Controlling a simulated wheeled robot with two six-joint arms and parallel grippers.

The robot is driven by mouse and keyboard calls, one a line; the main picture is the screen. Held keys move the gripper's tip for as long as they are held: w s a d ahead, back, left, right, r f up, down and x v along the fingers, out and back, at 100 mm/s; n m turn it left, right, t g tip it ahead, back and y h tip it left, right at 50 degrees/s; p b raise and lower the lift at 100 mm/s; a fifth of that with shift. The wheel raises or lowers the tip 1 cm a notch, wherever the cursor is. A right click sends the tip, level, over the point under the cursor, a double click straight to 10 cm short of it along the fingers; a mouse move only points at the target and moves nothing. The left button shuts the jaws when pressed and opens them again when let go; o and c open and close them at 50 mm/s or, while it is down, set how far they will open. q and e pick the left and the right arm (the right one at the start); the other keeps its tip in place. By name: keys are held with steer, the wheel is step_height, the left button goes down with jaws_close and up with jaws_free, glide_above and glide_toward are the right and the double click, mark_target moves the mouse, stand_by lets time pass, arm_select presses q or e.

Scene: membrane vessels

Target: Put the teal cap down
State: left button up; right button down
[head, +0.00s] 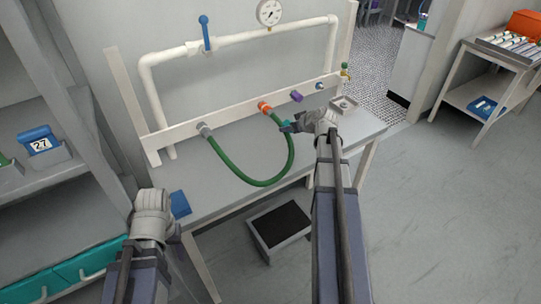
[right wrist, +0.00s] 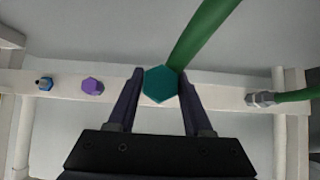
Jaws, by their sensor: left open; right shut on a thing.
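The teal cap (right wrist: 160,85) is a hexagonal piece between the two fingers of my right gripper (right wrist: 158,100) in the right wrist view. My right gripper (head: 290,126) is shut on it, in front of the white board (head: 235,118) and above the bench in the head view. The cap shows there only as a small teal spot (head: 285,127). In the right wrist view it covers the board end of the green hose. My left gripper (head: 176,234) is open at the bench's front left, its fingers mostly hidden by its wrist.
The green hose (head: 225,162) loops from a grey fitting (head: 205,130) to an orange fitting (head: 264,107). A purple cap (head: 296,97) sits farther right on the board. A small grey tray (head: 344,103) stands on the bench's right end. A blue object (head: 180,204) lies near the left gripper.

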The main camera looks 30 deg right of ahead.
steer(key=shift+a, duration=0.45)
steer(key=shift+f+b, duration=0.3)
steer(key=shift+f, duration=0.05)
arm_select(q)
step_height(320, 180, down, 6)
steer(key=b, duration=0.5)
steer(key=shift+a+f+b, duration=0.15)
steer(key=shift+a+b, duration=0.15)
steer(key=shift+b, duration=0.05)
arm_select(e)
glide_above(283, 150)
steer(key=s, duration=0.2)
step_height(283, 150, down, 6)
steer(key=shift+s+d+r, duration=0.1)
steer(key=shift+s+r, duration=0.05)
arm_select(q)
steer(key=shift+s, duration=0.1)
arm_select(e)
step_height(283, 150, down, 4)
steer(key=b, duration=0.4)
steer(key=shift+r, duration=0.15)
arm_select(q)
step_height(283, 150, down, 4)
steer(key=shift+r, duration=0.15)
steer(key=shift+f+b, duration=0.4)
steer(key=shift+f, duration=0.1)
arm_select(e)
steer(key=shift+f, duration=0.45)
